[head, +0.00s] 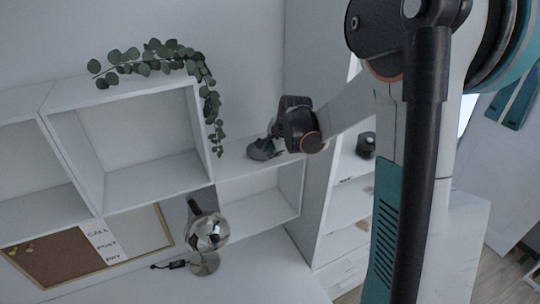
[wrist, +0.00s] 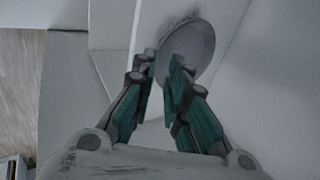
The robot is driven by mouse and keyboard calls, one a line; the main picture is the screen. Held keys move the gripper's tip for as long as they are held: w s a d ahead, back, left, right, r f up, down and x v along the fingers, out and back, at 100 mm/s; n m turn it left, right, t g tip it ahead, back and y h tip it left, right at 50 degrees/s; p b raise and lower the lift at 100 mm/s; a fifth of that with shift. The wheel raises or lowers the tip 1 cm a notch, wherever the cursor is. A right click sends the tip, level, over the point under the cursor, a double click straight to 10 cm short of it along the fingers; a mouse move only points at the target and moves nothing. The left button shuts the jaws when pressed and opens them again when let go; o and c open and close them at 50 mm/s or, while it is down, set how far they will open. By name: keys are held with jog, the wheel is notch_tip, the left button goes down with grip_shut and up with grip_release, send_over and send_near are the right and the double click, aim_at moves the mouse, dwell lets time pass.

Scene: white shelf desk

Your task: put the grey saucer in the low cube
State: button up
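The grey saucer (wrist: 200,42) shows in the wrist view as a round, shallow dish on a pale surface, just beyond my fingertips. My gripper (wrist: 164,62) is open, with a narrow gap between its two fingers. The right finger overlaps the saucer in the picture and the left finger is by its left edge; I cannot tell whether either touches it. In the head view my gripper (head: 264,150) is low over the top of the low cube (head: 258,205), whose open front faces the room. The saucer is not clear there, largely hidden by the gripper.
A taller cube (head: 125,150) with a trailing plant (head: 160,58) on top stands left. A shiny lamp (head: 205,232) and a cork board (head: 70,265) are below. A shelf unit (head: 345,200) stands right. The low cube's inside looks empty.

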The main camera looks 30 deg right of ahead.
jog(key=v, duration=0.7)
jog(key=shift+r+b, duration=0.35)
jog(key=shift+b, duration=0.05)
jog(key=shift+s, duration=0.15)
